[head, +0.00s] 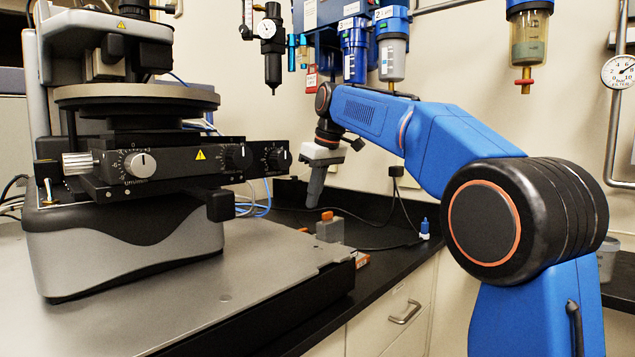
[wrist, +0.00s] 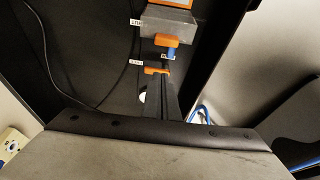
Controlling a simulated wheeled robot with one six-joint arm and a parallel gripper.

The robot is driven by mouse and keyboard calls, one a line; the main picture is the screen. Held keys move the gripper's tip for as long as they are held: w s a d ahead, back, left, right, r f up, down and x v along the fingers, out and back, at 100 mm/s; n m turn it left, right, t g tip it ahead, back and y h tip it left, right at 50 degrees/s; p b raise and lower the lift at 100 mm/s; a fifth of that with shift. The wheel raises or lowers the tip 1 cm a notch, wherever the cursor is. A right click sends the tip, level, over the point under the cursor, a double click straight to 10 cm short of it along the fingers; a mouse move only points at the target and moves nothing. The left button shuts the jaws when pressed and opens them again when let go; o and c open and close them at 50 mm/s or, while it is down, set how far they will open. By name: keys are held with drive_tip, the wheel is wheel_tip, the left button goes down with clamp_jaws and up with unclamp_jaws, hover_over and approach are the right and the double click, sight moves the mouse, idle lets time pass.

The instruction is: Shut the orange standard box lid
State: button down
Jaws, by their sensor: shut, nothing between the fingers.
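An orange-edged item with a pale face (head: 362,259) lies low on the dark bench at the platform's right edge. It also shows cut off at the top of the wrist view (wrist: 177,3). Beside it is a grey block (head: 331,231) with an orange tab (wrist: 167,41). I cannot tell which orange part is the box lid, or how far it is open. My gripper (head: 313,205) is shut and empty, pointing down above and left of the grey block. In the wrist view its fingers (wrist: 160,82) hide part of another orange piece (wrist: 157,70).
The profiler (head: 130,230) stands at left on a grey platform (head: 230,290). A small blue-capped bottle (head: 424,229) and black cables are behind on the bench. Regulators and filters (head: 354,50) hang on the wall. Small white labels (wrist: 136,62) mark the bench.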

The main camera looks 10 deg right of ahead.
sight(330, 231)
drive_tip(key=s+d, duration=0.1)
drive_tip(key=s+d+f, duration=0.1)
drive_tip(key=shift+s+d+f, duration=0.1)
drive_tip(key=shift+s+d, duration=0.05)
drive_tip(key=shift+s, duration=0.25)
drive_tip(key=shift+s+d, duration=0.1)
